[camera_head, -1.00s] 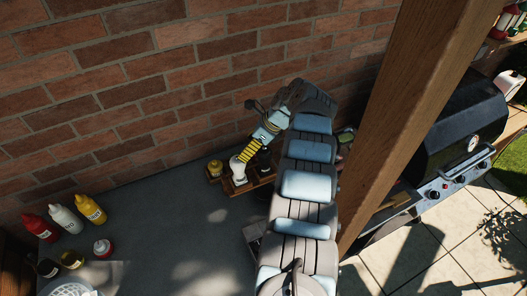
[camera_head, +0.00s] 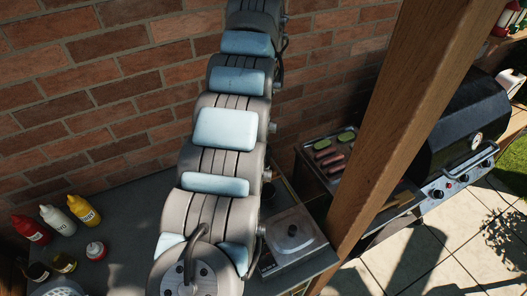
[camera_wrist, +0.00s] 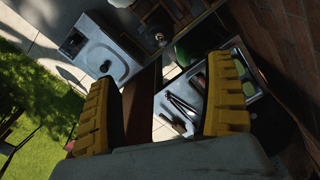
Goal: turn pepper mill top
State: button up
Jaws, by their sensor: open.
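My gripper (camera_wrist: 160,75) shows in the wrist view as two yellow ribbed fingers spread wide apart, open, with nothing between them. In the head view the gripper is out of frame past the top edge; only my arm shows. I cannot make out the pepper mill surely in either current view. A wooden tray (camera_wrist: 163,14) with dark and pale items stands at the top of the wrist view, far beyond the fingertips. A small round pale top (camera_wrist: 160,37) shows at its near side; I cannot tell what it is. My arm hides the tray's place in the head view.
A lidded square cooker (camera_head: 292,240) stands right of my arm, also in the wrist view (camera_wrist: 98,60). A metal tray (camera_head: 328,158) holds sausages and green slices. Sauce bottles (camera_head: 60,219) stand at left. A wooden post (camera_head: 420,90), the grill (camera_head: 455,130) and the brick wall (camera_head: 110,90) bound the space.

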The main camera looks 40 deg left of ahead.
notch_tip(320, 180, down, 17)
jog(key=shift+r+p, duration=0.2)
jog(key=shift+p, duration=0.45)
jog(key=c, duration=1.2)
